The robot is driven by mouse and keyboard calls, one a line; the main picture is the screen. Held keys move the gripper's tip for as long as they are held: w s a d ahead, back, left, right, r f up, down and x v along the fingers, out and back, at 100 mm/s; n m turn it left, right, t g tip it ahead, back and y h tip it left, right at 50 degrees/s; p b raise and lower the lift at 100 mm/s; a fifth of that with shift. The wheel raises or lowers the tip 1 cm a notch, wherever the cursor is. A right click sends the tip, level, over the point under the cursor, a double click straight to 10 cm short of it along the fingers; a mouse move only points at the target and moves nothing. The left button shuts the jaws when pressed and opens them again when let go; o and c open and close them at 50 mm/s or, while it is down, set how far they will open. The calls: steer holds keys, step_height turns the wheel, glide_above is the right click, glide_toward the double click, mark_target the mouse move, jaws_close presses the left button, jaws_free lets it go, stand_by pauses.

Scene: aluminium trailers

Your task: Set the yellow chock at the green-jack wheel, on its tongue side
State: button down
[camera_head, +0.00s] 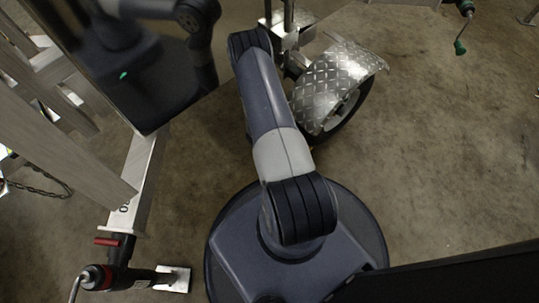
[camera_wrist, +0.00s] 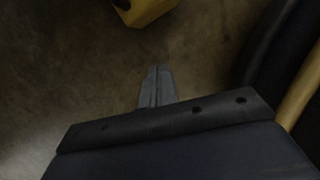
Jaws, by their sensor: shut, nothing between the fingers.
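A yellow block, likely the yellow chock (camera_wrist: 143,10), lies on the floor at the top edge of the wrist view, partly cut off. My gripper (camera_wrist: 158,70) is shut and empty, with its fingers pointing toward the yellow block and apart from it in the picture. A dark rounded shape, likely a tyre (camera_wrist: 268,45), fills the right side of the wrist view. In the head view a trailer wheel (camera_head: 352,112) sits under a diamond-plate fender (camera_head: 330,85), partly behind my arm. A green-handled crank (camera_head: 460,45) shows at the upper right. My gripper is hidden in the head view.
A trailer frame (camera_head: 145,175) with a red-handled jack (camera_head: 108,243) and its foot plate (camera_head: 173,279) stands at left. A tan bar (camera_wrist: 300,90) crosses the right of the wrist view. Open concrete floor (camera_head: 455,150) lies to the right.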

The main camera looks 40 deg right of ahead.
steer(key=b+x, duration=0.1)
steer(key=x, duration=0.3)
steer(key=shift+f, duration=0.3)
steer(key=d+b, duration=0.1)
steer(key=d, duration=0.2)
steer(key=shift+f, duration=0.1)
steer(key=shift+s+d, duration=0.1)
steer(key=shift+d, duration=0.5)
